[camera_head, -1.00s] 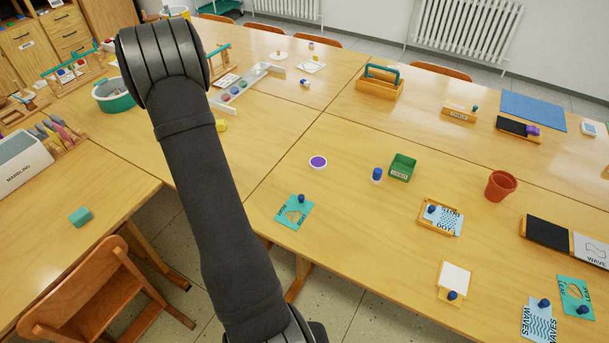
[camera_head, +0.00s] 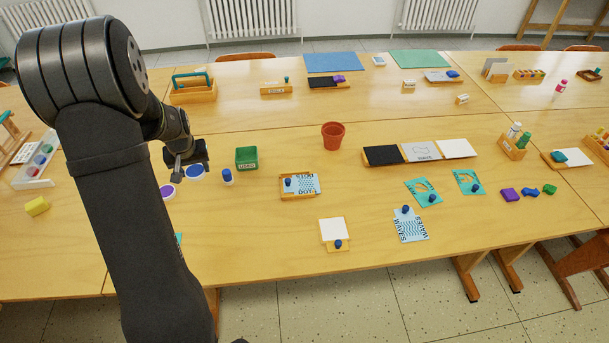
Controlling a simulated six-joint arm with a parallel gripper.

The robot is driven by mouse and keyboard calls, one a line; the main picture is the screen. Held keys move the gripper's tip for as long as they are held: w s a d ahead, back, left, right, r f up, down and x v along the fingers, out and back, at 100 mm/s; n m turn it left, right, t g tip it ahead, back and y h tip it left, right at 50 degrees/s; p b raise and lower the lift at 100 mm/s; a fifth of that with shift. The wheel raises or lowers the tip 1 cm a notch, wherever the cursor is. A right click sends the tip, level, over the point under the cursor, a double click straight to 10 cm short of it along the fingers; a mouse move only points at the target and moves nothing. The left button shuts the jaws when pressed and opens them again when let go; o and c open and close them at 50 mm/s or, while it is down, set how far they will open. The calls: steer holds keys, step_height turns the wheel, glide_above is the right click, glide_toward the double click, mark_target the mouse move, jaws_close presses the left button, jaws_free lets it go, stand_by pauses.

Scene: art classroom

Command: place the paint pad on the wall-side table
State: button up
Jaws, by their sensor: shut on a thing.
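My gripper (camera_head: 188,166) is at the left of the view, in front of my arm's wrist, and is shut on a round paint pad (camera_head: 195,172) with a blue top and pale rim. The pad appears just above the near table (camera_head: 250,215); the exact gap is hard to tell. A similar purple paint pad (camera_head: 167,191) lies on the table just below and left of it. The wall-side table (camera_head: 245,95) runs along the back, toward the radiators. My arm covers part of the left side of both tables.
The wall-side table holds a wooden caddy (camera_head: 192,92), a small wooden holder (camera_head: 276,88), a dark tray (camera_head: 326,82) and a blue mat (camera_head: 333,62). Bare wood lies between them.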

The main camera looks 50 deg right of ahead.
steer(key=s+d+m, duration=0.2)
steer(key=s+d, duration=0.3)
steer(key=s, duration=0.1)
glide_above(197, 190)
steer(key=s, duration=0.1)
steer(key=f, duration=0.7)
steer(key=shift+a, duration=0.4)
steer(key=shift+h, duration=0.3)
steer(key=shift+f, duration=2)
steer(key=shift+f, duration=0.15)
steer(key=o, duration=1)
steer(key=shift+o, duration=0.2)
steer(key=v, duration=1.2)
steer(key=shift+w+r, duration=0.2)
